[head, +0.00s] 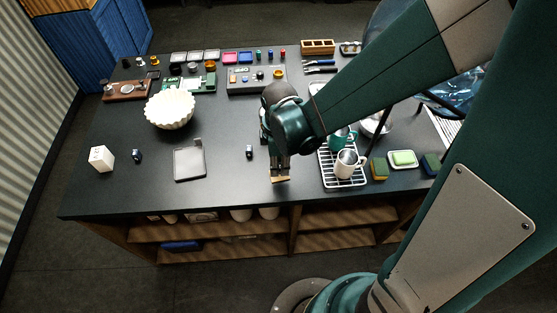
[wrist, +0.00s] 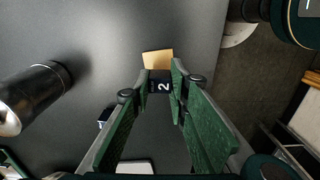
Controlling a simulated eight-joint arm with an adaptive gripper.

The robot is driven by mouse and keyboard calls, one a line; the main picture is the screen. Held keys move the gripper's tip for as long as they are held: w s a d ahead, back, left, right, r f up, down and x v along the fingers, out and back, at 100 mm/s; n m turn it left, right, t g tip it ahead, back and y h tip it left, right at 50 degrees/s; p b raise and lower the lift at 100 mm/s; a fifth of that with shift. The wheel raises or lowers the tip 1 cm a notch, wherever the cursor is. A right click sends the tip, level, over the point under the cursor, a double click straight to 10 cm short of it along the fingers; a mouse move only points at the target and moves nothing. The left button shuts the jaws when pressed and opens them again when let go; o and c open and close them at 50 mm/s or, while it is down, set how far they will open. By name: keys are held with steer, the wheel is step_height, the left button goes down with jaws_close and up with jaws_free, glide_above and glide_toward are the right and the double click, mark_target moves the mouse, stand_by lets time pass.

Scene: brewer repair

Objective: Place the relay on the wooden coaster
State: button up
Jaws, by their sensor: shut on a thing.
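A small dark relay (wrist: 160,86) marked with a white "2" is between my gripper's fingertips (wrist: 161,75) in the wrist view. The fingers are shut on it. The light wooden coaster (wrist: 158,59) shows just beyond the relay and is partly covered by it. In the head view the coaster (head: 281,180) lies near the table's front edge, and my gripper (head: 279,168) points down right at it. The relay is hidden there behind the fingers. I cannot tell whether the relay touches the coaster.
A small dark blue block (head: 249,151) stands left of my gripper, with a grey tray (head: 189,164) farther left. A white wire rack (head: 328,178) with mugs (head: 348,163) stands close on the right. The table's front edge (head: 230,208) is near.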

steer(key=shift+f, duration=0.95)
steer(key=shift+f, duration=0.2)
steer(key=o, duration=0.8)
steer(key=shift+r, duration=0.2)
steer(key=shift+r+p, duration=0.5)
steer(key=shift+r, duration=5.5)
